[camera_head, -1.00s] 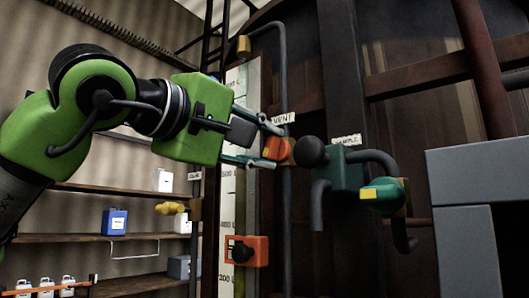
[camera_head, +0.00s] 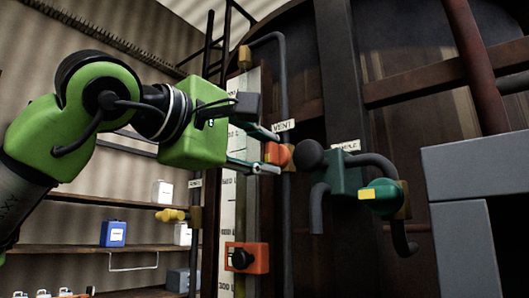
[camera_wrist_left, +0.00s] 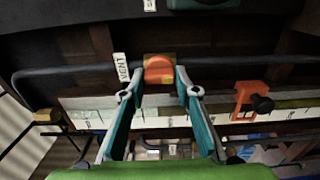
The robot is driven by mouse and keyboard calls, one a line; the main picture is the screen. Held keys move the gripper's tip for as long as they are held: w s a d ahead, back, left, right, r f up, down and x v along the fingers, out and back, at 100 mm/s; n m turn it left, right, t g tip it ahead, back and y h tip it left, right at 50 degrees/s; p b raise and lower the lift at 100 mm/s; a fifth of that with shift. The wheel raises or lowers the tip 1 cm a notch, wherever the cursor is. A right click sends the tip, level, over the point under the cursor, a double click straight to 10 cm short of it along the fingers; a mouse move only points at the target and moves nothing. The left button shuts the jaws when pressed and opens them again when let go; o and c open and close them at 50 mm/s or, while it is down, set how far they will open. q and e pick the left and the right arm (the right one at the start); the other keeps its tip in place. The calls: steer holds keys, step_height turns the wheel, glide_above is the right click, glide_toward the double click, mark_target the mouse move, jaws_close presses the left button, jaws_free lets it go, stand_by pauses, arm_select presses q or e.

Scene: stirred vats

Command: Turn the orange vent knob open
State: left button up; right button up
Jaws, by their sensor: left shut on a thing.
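The orange vent knob (camera_head: 277,154) sits on a grey vertical pipe below the white VENT label (camera_head: 284,126). My left gripper (camera_head: 272,152) reaches it from the left, with one finger above and one below it. In the left wrist view the knob (camera_wrist_left: 159,70) lies between the tips of the two teal fingers (camera_wrist_left: 160,84). The left gripper is shut on the knob. The knob's far side is hidden, and its exact angle is hard to read. My right gripper is not in view.
A black ball (camera_head: 308,154) and a teal valve (camera_head: 382,196) with a SAMPLE label are close right of the knob. An orange box with a black knob (camera_head: 246,256) is below. A yellow handle (camera_head: 171,215) is left. Grey blocks (camera_head: 482,190) stand right.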

arm_select(q)
steer(key=o, duration=1)
steer(key=shift+c, duration=0.2)
steer(key=shift+o, duration=0.6)
steer(key=shift+a, duration=0.1)
steer(key=v, duration=1.2)
